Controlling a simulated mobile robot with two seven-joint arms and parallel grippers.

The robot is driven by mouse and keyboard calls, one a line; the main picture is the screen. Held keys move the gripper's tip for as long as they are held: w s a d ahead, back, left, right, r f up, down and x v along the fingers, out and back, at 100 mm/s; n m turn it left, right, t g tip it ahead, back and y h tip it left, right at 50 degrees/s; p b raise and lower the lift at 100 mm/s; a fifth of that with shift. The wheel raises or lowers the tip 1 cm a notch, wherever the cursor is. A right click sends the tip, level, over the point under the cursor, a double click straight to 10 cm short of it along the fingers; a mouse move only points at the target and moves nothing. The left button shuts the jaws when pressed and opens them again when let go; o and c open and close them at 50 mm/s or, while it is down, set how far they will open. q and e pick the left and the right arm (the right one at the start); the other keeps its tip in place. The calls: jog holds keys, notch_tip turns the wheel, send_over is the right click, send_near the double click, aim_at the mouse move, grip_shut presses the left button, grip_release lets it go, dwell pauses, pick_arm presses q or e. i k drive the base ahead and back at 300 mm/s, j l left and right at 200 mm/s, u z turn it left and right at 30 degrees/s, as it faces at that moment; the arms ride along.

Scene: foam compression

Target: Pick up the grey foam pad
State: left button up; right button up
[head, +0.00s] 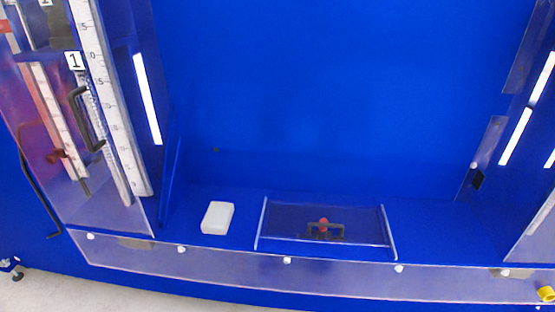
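A small pale grey-white block, which looks like the foam pad (217,218), lies flat on the blue shelf, left of the middle. It is a rounded rectangle, and nothing touches it from above. Neither of my grippers shows in the head view, so their states are hidden.
A clear-edged panel with a dark handle and red knob (323,227) lies right of the pad. A clear lip (220,262) runs along the shelf front. A scaled panel marked 1 (110,110) with black handles stands left. The shelf right of the panel is clear.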

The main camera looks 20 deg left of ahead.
aim_at(217, 217)
jog(key=i+l+u, duration=0.1)
jog(key=u, duration=0.6)
